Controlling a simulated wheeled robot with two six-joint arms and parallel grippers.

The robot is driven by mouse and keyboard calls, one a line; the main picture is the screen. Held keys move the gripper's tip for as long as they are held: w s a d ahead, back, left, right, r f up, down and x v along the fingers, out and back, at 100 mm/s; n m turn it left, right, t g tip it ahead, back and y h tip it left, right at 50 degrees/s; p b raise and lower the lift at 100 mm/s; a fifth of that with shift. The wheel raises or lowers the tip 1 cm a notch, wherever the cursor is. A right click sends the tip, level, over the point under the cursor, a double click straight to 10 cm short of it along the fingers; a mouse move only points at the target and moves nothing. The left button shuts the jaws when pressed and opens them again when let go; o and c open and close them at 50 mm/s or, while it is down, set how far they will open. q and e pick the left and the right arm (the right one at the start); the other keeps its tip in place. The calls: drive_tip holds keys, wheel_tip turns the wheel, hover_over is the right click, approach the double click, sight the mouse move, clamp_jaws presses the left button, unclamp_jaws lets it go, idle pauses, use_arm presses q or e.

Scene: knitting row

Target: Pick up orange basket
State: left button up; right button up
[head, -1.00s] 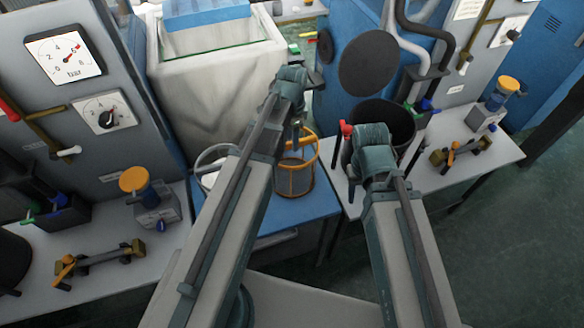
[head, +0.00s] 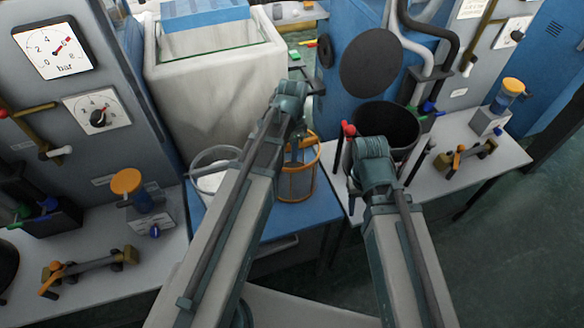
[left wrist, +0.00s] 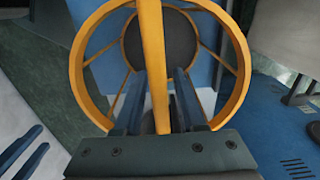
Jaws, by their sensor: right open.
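The orange basket (head: 297,180) stands upright on a blue-topped stand in the head view, partly hidden by my left arm. It has an orange rim, orange bars and dark mesh. In the left wrist view its round rim and upright handle (left wrist: 153,45) fill the middle. My left gripper (head: 299,143) is at the handle. In the wrist view its two fingers (left wrist: 160,95) lie either side of the handle, with narrow gaps showing. My right gripper (head: 378,165) is open in front of the black bucket; its fingers are partly hidden by its wrist.
A white basket (head: 213,165) stands left of the orange one on the blue stand top (head: 262,222). A black bucket (head: 388,122) is on the right bench (head: 480,170). A large pale tank (head: 215,100) is behind. Gauge panels and a bench flank the left.

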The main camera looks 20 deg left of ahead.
use_arm(q)
clamp_jaws()
idle(1.1)
